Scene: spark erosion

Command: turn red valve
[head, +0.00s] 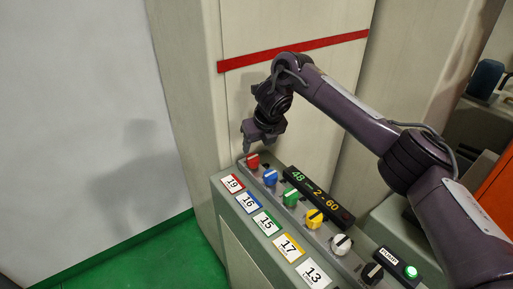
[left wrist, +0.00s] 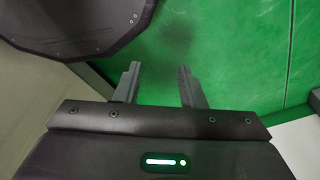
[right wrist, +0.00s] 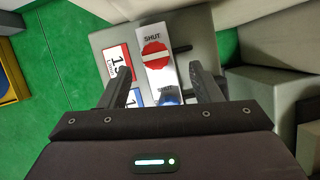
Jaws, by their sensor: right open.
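The red valve (head: 252,161) is a small knob at the far left end of a row of coloured knobs on a grey panel (head: 222,200), beside a card marked 19. In the right wrist view the red valve (right wrist: 155,56) shows as a red disc with a white bar, under the word SHUT. My right gripper (head: 258,145) is just above the red valve, pointing down. Its fingers (right wrist: 160,80) are open on either side of the valve's strip, with nothing between them. My left gripper (left wrist: 158,85) is open and empty over green floor.
Blue (head: 270,177), green (head: 290,197), yellow (head: 314,218), white (head: 341,244) and black (head: 372,273) knobs continue along the panel. A display (head: 318,197) stands behind them. A lit green pump button (head: 410,271) is at right. A tall cabinet (head: 285,110) rises behind.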

